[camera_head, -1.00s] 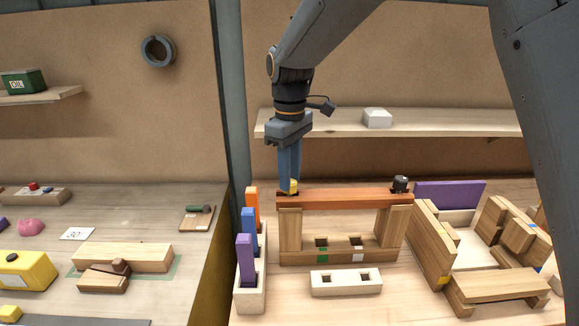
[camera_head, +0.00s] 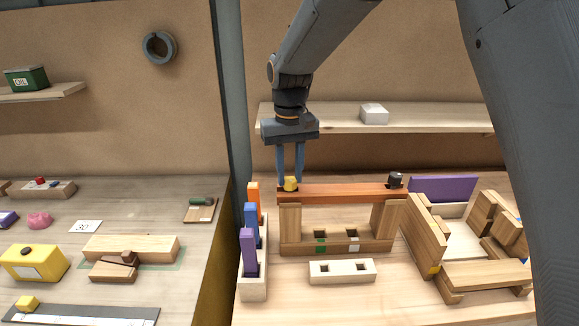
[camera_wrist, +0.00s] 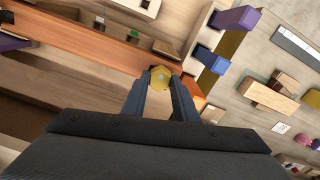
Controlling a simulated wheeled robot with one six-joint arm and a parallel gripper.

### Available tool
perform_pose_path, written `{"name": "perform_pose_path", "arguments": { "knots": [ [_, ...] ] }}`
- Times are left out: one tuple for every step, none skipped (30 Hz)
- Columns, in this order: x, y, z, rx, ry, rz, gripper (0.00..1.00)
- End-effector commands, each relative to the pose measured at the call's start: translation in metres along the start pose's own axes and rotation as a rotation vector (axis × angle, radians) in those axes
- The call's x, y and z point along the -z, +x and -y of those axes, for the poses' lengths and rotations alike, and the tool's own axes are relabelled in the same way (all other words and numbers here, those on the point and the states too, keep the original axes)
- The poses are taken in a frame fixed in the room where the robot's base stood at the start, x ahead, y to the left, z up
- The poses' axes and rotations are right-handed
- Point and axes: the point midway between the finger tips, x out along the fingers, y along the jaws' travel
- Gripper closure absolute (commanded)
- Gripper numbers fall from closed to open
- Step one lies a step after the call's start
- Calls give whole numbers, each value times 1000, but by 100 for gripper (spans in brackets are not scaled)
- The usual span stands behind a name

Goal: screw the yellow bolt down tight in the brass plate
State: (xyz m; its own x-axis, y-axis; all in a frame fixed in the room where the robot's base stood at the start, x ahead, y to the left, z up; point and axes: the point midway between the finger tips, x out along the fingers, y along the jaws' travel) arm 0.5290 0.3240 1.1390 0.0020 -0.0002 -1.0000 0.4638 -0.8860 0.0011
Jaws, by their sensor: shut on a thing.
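The yellow bolt (camera_head: 290,184) stands at the left end of the reddish wooden beam (camera_head: 340,193). My gripper (camera_head: 290,181) points down over that end, with its blue fingers on either side of the bolt's head. In the wrist view the yellow head (camera_wrist: 160,77) sits between the two fingertips, and my gripper (camera_wrist: 161,82) is shut on it. The brass plate cannot be made out under the bolt; the head and fingers cover that spot.
A dark bolt (camera_head: 396,180) stands at the beam's right end. Upright purple, blue and orange pieces (camera_head: 249,250) stand in a pale rack just left of the beam. A pale block with two holes (camera_head: 342,271) lies in front. A wooden frame (camera_head: 430,240) stands to the right.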

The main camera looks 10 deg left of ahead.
Motion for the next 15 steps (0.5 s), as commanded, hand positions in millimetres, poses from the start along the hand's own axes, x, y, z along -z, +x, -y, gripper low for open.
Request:
{"name": "perform_pose_path", "arguments": {
  "knots": [
    [-2, 2, 0, 0, 34, 7, 100],
    [-2, 2, 0, 0, 51, 7, 100],
    [-2, 3, 0, 0, 67, 7, 100],
    [-2, 3, 0, 0, 74, 7, 100],
    [-2, 3, 0, 0, 78, 7, 100],
    [-2, 4, 0, 0, 79, 7, 100],
    [-2, 4, 0, 0, 79, 7, 100],
    [-2, 4, 0, 0, 78, 7, 100],
    [-2, 4, 0, 0, 78, 7, 100],
    [-2, 4, 0, 0, 78, 7, 100],
    [-2, 4, 0, 0, 78, 7, 100],
    [-2, 4, 0, 0, 84, 8, 100],
    [-2, 4, 0, 0, 95, 8, 100],
    [-2, 4, 0, 0, 112, 8, 100],
    [-2, 3, 0, -1, 147, 8, 100]
  ]
}}
